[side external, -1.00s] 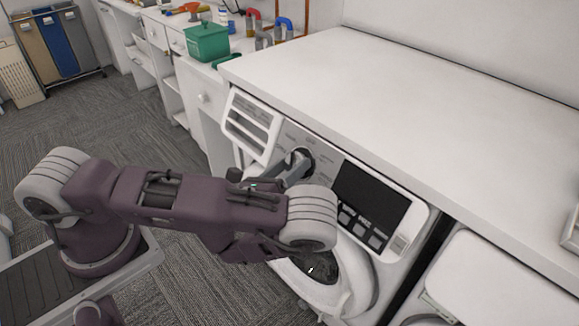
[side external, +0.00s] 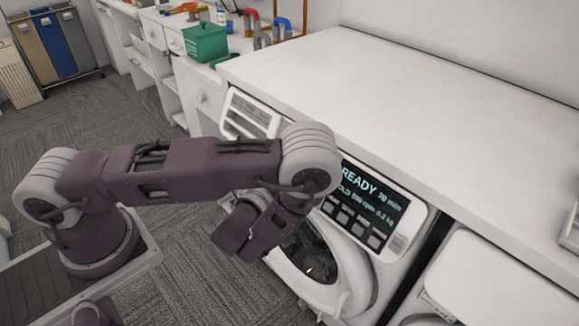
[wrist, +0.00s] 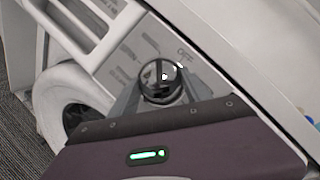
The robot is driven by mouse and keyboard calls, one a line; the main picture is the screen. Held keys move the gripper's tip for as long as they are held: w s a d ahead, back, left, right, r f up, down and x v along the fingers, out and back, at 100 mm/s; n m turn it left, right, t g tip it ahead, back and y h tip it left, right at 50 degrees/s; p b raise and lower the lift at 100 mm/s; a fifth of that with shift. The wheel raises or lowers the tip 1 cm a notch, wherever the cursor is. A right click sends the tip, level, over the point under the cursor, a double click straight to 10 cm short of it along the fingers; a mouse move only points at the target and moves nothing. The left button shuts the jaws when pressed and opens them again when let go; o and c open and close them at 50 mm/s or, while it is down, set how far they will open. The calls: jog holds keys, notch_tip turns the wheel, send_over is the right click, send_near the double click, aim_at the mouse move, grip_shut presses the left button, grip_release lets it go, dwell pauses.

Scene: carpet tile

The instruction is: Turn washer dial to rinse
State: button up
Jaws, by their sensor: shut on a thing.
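The washer dial (wrist: 160,76) is a round dark-rimmed knob with a shiny face, on the washer's light grey control panel. In the wrist view my gripper (wrist: 162,92) has one grey finger on each side of the dial and is shut on it. The washer's display (side external: 361,200) is lit and shows "READY 20 min" with a smaller line below. My arm hides the dial and the fingertips in the side view.
The washer's round door (side external: 330,290) is below the panel, and the detergent drawer (side external: 249,115) is left of the dial. A white worktop (side external: 400,110) overhangs the washer. A green box (side external: 206,42) stands on the far counter.

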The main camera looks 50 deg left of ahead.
jog(key=o, duration=1.4)
jog(key=shift+s, duration=0.1)
